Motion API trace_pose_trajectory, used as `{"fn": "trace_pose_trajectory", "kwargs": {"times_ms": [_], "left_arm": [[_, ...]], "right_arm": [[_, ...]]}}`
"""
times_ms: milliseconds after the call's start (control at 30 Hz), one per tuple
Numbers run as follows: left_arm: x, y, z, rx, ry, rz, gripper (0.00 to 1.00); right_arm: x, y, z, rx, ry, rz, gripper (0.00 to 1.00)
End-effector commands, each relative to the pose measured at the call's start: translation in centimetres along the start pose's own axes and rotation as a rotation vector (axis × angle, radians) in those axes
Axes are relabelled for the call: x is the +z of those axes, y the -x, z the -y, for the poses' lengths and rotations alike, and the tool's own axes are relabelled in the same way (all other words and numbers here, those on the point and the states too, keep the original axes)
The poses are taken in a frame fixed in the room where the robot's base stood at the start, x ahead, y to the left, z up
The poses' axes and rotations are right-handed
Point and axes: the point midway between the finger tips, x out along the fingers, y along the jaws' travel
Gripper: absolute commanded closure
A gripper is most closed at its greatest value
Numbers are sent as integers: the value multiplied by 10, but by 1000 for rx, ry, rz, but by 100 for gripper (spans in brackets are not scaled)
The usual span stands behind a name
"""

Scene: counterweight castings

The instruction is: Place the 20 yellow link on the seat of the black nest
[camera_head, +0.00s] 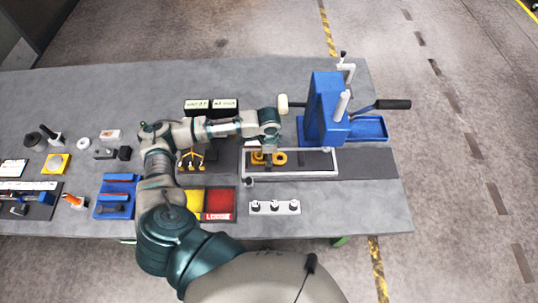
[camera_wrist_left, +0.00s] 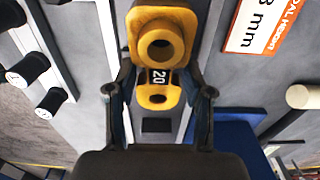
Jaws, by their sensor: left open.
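My left gripper (camera_wrist_left: 158,92) is open, with a finger on each side of the link's lower end and gaps visible. I cannot tell which dark part is the black nest, or whether the link rests on its seat. My right gripper is not in view.
A blue press (camera_head: 323,105) with a black handle stands behind the frame. A white strip with black knobs (camera_head: 275,207) lies in front. A red tray (camera_head: 220,202) marked LOOSE is left of it.

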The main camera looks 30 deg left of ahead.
Motion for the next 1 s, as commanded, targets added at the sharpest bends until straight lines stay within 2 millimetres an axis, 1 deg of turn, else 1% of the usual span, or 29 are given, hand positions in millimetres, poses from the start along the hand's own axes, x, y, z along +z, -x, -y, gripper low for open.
{"fn": "trace_pose_trajectory", "kwargs": {"times_ms": [67, 167, 400, 500, 600, 700, 800, 1000], "left_arm": [[0, 5, 1, -2, 1, -1, 48], [0, 19, 1, -2, 1, -3, 48], [0, 74, 1, -4, 0, -3, 48], [-1, 94, 0, -3, 1, -3, 48], [-1, 109, 0, -3, 0, -2, 48], [-1, 117, 0, -1, 0, -1, 48], [0, 121, 0, -1, 0, 0, 48], [0, 122, 0, 0, 0, 0, 48]], "right_arm": [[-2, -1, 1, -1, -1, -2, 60], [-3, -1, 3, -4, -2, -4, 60], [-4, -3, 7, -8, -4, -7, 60], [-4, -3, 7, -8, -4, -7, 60], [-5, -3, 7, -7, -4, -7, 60], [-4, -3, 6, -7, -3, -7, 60], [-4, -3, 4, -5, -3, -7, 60], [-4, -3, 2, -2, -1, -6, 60]]}}
